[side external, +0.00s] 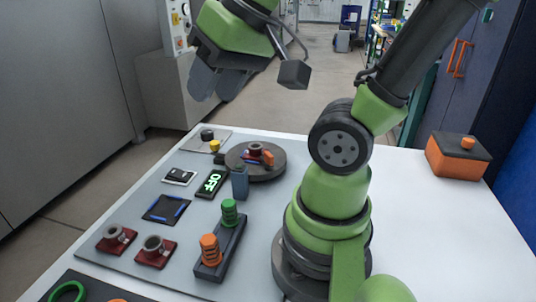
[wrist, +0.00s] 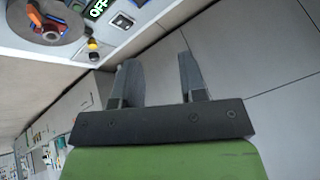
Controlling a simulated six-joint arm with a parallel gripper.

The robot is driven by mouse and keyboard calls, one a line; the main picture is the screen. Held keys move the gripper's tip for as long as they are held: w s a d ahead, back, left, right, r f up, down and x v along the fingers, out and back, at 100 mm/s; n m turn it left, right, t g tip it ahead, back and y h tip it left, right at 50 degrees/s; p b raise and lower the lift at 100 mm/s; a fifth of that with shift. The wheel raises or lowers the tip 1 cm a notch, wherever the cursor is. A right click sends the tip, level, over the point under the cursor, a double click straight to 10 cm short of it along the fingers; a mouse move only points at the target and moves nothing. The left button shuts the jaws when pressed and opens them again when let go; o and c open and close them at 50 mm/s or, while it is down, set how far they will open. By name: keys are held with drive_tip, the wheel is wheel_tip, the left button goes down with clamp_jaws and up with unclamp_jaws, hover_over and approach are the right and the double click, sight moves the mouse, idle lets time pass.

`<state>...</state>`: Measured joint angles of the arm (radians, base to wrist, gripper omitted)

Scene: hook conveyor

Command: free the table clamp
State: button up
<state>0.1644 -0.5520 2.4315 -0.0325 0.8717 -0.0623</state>
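A dark round turntable (side external: 238,165) stands at the back of the work panel. A reddish-brown ring-shaped part (side external: 255,149) sits on it, with an orange piece (side external: 268,158) beside it and a blue piece close by. Which piece is the clamp, and whether it is tight, I cannot tell. The turntable also shows in the wrist view (wrist: 22,27), cut off at the upper left, with its orange piece (wrist: 33,14). My gripper (side external: 217,92) hangs in the air above and behind the panel, clear of the turntable. Its two fingers are apart and nothing is between them (wrist: 160,75).
A black knob and yellow knob (side external: 214,146) stand on a plate left of the turntable. A display (side external: 212,183) reads OFF. A rocker switch (side external: 180,176), dark square pad (side external: 166,209), red-based parts (side external: 155,252) and a rack (side external: 210,270) with green and orange coils lie nearer.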

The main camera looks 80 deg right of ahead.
drive_tip(key=w+d+f+m+g+h, duration=0.25)
drive_tip(key=d+f, duration=0.25)
drive_tip(key=d, duration=0.6)
drive_tip(key=m+g+y, duration=0.2)
drive_tip(key=g, duration=0.2)
hover_over(269, 153)
drive_tip(key=shift+n, duration=0.25)
wheel_tip(269, 153, down, 9)
drive_tip(key=shift+a+f, duration=0.1)
drive_tip(key=shift+f, duration=0.05)
wheel_tip(269, 153, down, 10)
drive_tip(key=shift+r, duration=0.25)
drive_tip(key=shift+c, duration=0.2)
clamp_jaws()
